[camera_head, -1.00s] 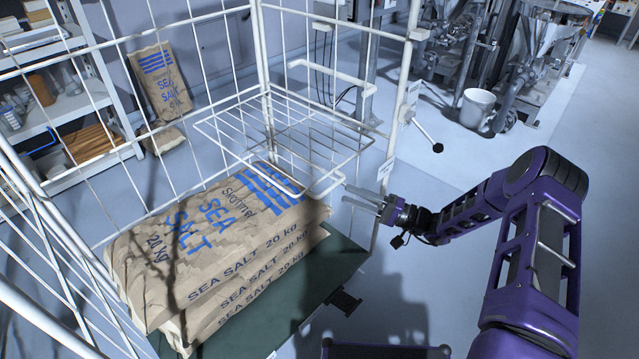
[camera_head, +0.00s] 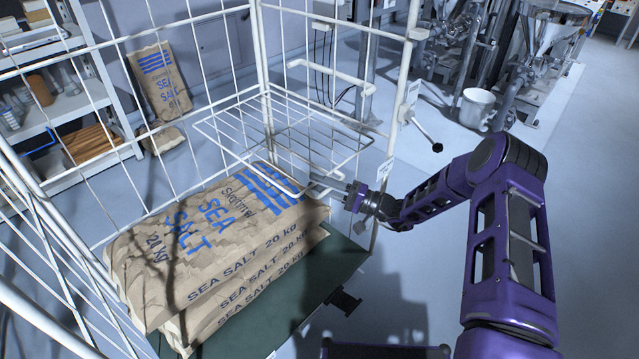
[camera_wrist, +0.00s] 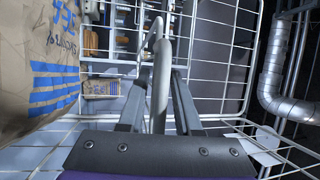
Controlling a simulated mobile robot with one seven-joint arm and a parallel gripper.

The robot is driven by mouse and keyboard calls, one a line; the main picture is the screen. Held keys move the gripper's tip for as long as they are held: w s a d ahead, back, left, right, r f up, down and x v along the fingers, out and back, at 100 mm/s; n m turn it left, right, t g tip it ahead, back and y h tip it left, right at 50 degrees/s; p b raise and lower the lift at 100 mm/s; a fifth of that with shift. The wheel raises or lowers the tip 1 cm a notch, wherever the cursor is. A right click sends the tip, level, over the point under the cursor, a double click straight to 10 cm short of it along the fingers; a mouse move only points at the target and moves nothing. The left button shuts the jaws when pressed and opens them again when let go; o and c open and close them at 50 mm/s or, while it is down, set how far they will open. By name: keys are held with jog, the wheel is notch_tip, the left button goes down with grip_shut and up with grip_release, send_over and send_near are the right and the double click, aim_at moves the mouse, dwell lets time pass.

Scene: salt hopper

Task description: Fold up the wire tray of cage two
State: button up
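The white wire tray (camera_head: 243,159) juts out level inside the cage (camera_head: 263,65), above the sacks. My gripper (camera_head: 320,190) is at the tray's near right edge. In the wrist view, the fingers of my gripper (camera_wrist: 161,82) stand either side of a white bar (camera_wrist: 161,75), apparently the tray's edge rail. The fingers look open, with a narrow gap beside the bar. Whether either finger touches it is hard to tell.
Stacked sea salt sacks (camera_head: 215,240) lie on the green base (camera_head: 290,300) below the tray. A latch lever with a black knob (camera_head: 437,147) sticks out from the right post. Another sack (camera_head: 160,85) leans at the back wall.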

jog(key=shift+r, duration=0.1)
grip_shut()
dwell(1.0)
